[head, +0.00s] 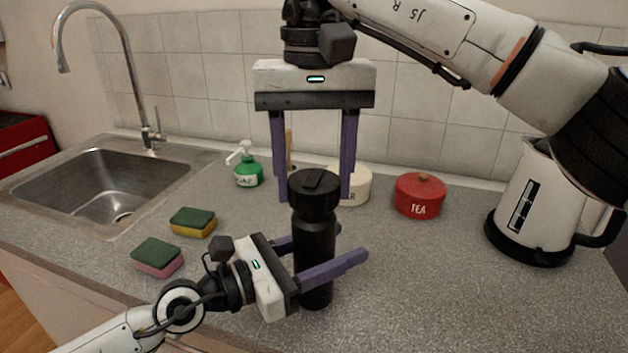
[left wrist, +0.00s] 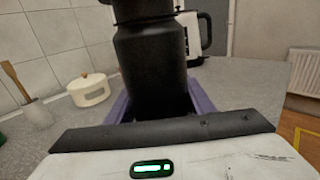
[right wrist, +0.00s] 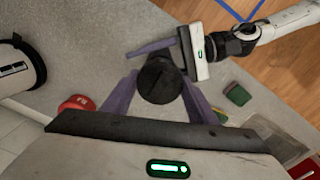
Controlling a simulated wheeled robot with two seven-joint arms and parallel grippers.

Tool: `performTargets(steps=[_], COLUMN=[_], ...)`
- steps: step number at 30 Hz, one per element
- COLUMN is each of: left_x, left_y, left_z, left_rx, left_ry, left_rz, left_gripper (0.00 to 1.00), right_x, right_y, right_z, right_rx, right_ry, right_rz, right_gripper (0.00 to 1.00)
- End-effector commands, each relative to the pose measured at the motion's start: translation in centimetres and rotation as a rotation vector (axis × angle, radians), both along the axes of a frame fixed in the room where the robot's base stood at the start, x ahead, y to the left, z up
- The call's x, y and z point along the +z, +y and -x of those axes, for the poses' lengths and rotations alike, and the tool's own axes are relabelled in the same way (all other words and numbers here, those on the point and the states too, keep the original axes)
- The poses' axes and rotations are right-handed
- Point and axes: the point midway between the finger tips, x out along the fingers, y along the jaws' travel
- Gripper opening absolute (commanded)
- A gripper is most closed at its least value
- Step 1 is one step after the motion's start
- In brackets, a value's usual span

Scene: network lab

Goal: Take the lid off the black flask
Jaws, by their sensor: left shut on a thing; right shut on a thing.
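The black flask (head: 314,255) stands upright on the grey counter; its body fills the middle of the left wrist view (left wrist: 152,65). Its black lid (head: 315,192) is at the top of the flask, in line with the body, and shows from above in the right wrist view (right wrist: 160,80). My left gripper (head: 350,246) is shut on the flask body from the left, with a purple finger on either side. My right gripper (head: 315,199) points down from above and is shut on the lid. I cannot tell whether the lid is loose.
A red tea tin (head: 419,196), a cream tin (head: 354,187) and a green soap bottle (head: 248,173) stand behind. A white kettle (head: 545,205) is at right. Two sponges (head: 193,222) (head: 157,257) and a sink (head: 100,185) are at left.

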Motion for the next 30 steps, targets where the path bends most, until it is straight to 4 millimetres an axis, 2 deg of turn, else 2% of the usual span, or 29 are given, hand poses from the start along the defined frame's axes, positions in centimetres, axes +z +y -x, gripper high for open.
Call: performTargets(steps=[8, 19, 30], left_x=[-0.1, -0.1, -0.1], left_y=[0.0, 0.0, 0.0], left_z=[0.0, 0.0, 0.0], left_rx=[-0.001, -0.001, -0.001], left_ry=[0.001, 0.001, 0.001], left_rz=[0.0, 0.0, 0.0], left_gripper=[0.0, 0.0, 0.0], right_x=[1.0, 1.3, 5.0], right_y=[0.0, 0.0, 0.0], right_z=[0.0, 0.0, 0.0], right_rx=[0.001, 0.0, -0.001], right_ry=[0.0, 0.0, -0.001], right_rz=[0.0, 0.0, 0.0], right_gripper=[0.26, 0.26, 0.26])
